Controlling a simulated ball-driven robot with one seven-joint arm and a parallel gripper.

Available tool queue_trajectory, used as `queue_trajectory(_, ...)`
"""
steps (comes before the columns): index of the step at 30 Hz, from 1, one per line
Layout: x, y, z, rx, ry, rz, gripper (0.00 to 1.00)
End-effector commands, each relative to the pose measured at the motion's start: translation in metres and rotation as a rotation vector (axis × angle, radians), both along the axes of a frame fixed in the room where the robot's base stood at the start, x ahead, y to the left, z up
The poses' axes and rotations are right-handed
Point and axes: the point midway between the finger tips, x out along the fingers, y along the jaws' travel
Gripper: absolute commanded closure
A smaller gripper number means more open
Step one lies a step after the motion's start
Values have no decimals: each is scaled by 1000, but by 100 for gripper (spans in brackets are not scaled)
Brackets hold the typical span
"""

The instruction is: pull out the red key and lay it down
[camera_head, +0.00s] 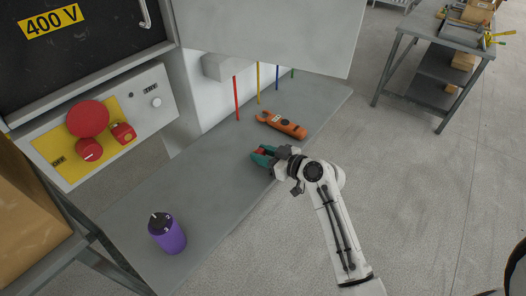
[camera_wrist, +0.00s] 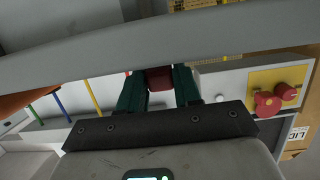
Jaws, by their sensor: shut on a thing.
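My gripper (camera_head: 259,154), with green fingers, is over the grey bench (camera_head: 200,200) and shut on a small red piece, the red key (camera_head: 260,151). In the wrist view the red key (camera_wrist: 160,79) shows between the green fingers (camera_wrist: 130,95); most of its shape is hidden. I cannot tell whether it touches the bench. The switch panel (camera_head: 150,85) at left is well away from my gripper. Its yellow plate (camera_head: 50,145) carries a large red disc (camera_head: 88,118) and two smaller red parts (camera_head: 123,132). It also shows in the wrist view (camera_wrist: 290,78).
An orange tool (camera_head: 281,124) lies just behind my gripper. Bare bench lies between bottle and gripper. A cardboard box (camera_head: 25,220) is at left.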

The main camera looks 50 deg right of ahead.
Motion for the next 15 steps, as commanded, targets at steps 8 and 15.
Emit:
queue_trajectory(8,0,0,-9,0,-1,-1,100)
queue_trajectory(15,0,0,-9,0,-1,-1,59)
